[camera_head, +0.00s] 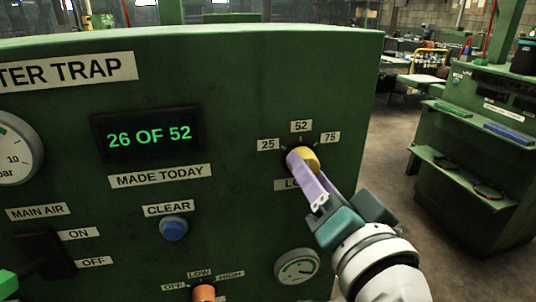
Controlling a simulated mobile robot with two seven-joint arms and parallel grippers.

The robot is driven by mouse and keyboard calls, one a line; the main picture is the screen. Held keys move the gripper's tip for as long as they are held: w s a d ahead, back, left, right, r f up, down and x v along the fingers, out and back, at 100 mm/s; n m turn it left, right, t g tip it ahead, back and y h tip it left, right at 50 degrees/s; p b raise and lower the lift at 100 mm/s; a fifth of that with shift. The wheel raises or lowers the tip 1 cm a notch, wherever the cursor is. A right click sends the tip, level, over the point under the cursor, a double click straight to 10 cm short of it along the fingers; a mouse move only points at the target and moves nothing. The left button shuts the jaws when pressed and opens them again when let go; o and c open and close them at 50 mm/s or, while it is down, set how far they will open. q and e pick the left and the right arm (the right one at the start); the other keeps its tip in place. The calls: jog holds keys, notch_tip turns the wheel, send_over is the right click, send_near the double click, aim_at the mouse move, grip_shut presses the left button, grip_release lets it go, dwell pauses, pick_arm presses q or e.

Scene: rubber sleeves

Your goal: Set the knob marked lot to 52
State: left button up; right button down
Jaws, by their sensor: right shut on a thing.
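The lot knob (307,157) is yellow and sits on the green panel, with the labels 25, 52 (301,126) and 75 fanned around its top. The lot label (288,184) below it is partly covered by my gripper. My right gripper (306,170), reaching in from the lower right, is shut on the knob with its lilac fingers. The fingers hide part of the knob, and I cannot tell which mark it points to. The display (149,137) reads 26 OF 52.
The panel also holds a blue clear button (174,228), a main air switch (47,252), an orange low/high knob (203,292), and a small gauge (297,267) close to my right gripper. A green bench (478,150) stands beyond open floor at right.

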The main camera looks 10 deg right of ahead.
jog(key=shift+m, duration=0.6)
jog(key=shift+c, duration=1.7)
grip_release()
jog(key=s+b, duration=0.1)
jog(key=s, duration=0.9)
jog(key=shift+d, duration=0.2)
